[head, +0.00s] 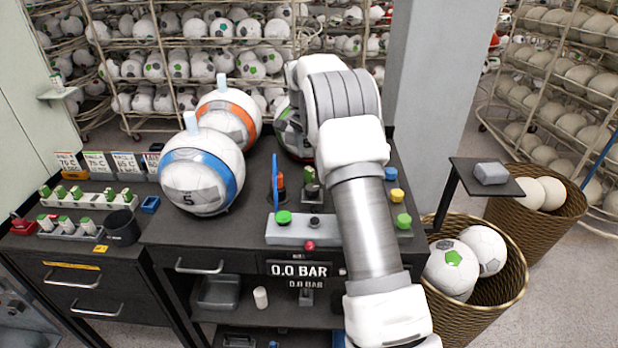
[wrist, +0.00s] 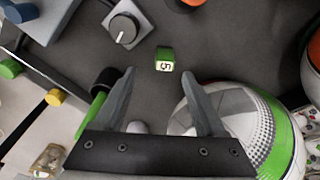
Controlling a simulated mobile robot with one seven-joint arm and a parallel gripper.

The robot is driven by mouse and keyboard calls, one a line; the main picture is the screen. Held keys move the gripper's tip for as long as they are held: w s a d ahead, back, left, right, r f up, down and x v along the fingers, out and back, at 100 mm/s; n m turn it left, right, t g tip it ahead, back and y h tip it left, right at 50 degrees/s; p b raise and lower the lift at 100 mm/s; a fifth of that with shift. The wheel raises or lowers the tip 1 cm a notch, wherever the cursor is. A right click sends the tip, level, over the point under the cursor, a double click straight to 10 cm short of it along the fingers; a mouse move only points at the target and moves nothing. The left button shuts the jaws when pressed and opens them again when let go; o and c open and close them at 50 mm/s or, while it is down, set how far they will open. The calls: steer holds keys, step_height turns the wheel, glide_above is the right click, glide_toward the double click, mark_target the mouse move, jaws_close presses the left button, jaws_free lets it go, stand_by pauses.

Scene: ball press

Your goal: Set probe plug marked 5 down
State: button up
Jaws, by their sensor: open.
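The probe plug marked 5 (wrist: 165,60) shows in the wrist view as a small block with a green body and a pale face bearing a dark 5. It sits by itself on the dark worktop. My gripper (wrist: 157,77) is open and empty, its two grey fingers spread apart. The plug appears just beyond the fingertips, between their lines, and clear of both. I cannot tell the exact height of the gripper above it.
A green-striped ball (wrist: 268,120) lies close to the right finger. A knob (wrist: 124,29) and a black-and-green cylinder (wrist: 98,92) are to the left. In the head view, a ball marked 5 (head: 200,175) and plug racks (head: 85,228) stand left; wicker baskets (head: 470,318) stand right.

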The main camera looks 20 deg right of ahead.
mark_target(309, 169)
steer(key=shift+w+d+f+p, duration=0.1)
steer(key=shift+w+f+p, duration=0.1)
steer(key=shift+f, duration=0.95)
steer(key=shift+w+d+f+p, duration=0.1)
steer(key=shift+w+f+p, duration=0.1)
steer(key=shift+f, duration=0.9)
steer(key=shift+w+d+f+p, duration=0.1)
steer(key=shift+f+p, duration=0.1)
steer(key=shift+f, duration=0.95)
jaws_close()
